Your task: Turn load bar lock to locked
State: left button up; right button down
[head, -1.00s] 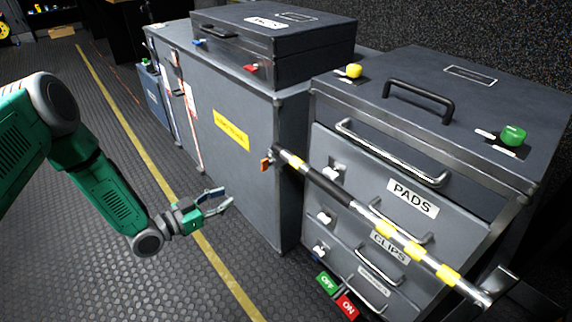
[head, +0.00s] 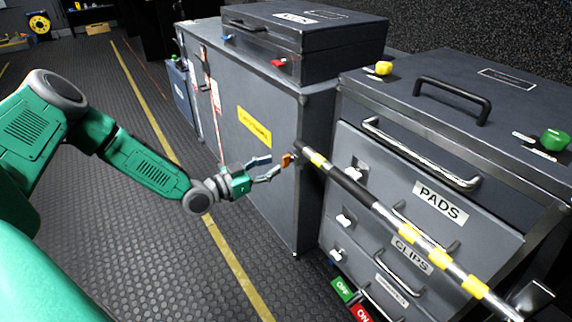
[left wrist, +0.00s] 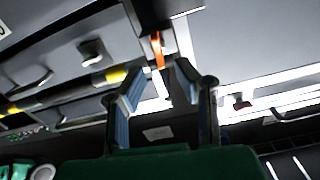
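The load bar (head: 385,217), black with yellow and silver bands, runs slantwise across the front of the drawer cabinet. The small orange load bar lock (head: 286,160) sits at its left end, by the corner of the grey case. My left gripper (head: 272,167) is open and empty, its fingertips just left of the lock. In the left wrist view the orange lock (left wrist: 157,49) hangs ahead of the gap between the two fingers (left wrist: 157,68). I cannot tell whether either finger touches it. My right gripper is not in view.
The grey drawer cabinet (head: 455,130) has yellow and green knobs on top and drawers labelled PADS and CLIPS. A flat case (head: 300,45) lies on the grey case. The floor at left is clear.

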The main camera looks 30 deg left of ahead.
aim_at(285, 159)
pick_arm(q)
jog(key=b+x, duration=0.1)
jog(key=x, duration=0.4)
jog(key=shift+w, duration=0.1)
grip_shut()
